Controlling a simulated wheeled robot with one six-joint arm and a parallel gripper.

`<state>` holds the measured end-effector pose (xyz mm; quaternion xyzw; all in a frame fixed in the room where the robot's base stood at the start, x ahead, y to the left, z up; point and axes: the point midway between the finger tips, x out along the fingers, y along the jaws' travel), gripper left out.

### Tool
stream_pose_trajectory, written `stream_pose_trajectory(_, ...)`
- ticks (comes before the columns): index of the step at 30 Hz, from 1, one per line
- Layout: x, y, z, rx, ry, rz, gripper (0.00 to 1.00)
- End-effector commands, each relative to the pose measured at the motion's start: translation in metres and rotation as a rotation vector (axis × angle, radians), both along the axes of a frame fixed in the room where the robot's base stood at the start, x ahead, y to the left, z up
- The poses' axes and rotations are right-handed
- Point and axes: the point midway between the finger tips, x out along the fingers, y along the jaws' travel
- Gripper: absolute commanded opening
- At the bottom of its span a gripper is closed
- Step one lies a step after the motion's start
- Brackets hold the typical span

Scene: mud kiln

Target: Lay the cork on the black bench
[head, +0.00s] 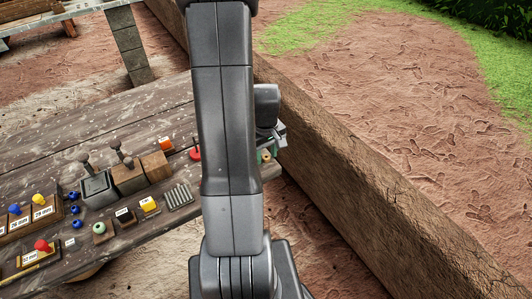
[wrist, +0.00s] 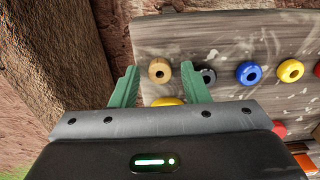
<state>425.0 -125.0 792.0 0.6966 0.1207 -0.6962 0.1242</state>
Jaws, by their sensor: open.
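My gripper (wrist: 160,84) is open in the wrist view, with its two green fingers spread and nothing held between them. A round tan piece with a dark centre (wrist: 159,71) lies just beyond the fingertips, between their lines; it may be the cork, but I cannot tell for certain. A tan piece also shows at the bench's right end in the head view (head: 265,156), beside my arm. The dark, weathered plank bench (head: 110,115) fills the left of the head view. It also shows in the wrist view (wrist: 225,35). My arm hides part of its right end.
A black ring (wrist: 208,75), blue ring (wrist: 249,72) and yellow ring (wrist: 291,70) lie in a row. Another yellow piece (wrist: 168,101) is partly hidden by my gripper. Wooden blocks (head: 154,165) and labelled trays (head: 42,211) crowd the bench. An earthen wall (head: 350,180) stands right.

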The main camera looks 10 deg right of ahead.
Motion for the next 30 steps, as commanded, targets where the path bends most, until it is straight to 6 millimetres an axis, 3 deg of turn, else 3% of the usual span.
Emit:
stream_pose_trajectory(5, 0.001, 0.0, 0.015, -0.001, -0.004, 0.0, 0.42)
stream_pose_trajectory(19, 0.001, 0.0, 0.105, -0.001, -0.004, 0.0, 0.42)
stream_pose_trajectory(24, 0.0, 0.001, 0.12, 0.0, -0.002, 0.0, 0.42)
stream_pose_trajectory(30, 0.0, 0.001, 0.123, 0.0, 0.0, 0.0, 0.42)
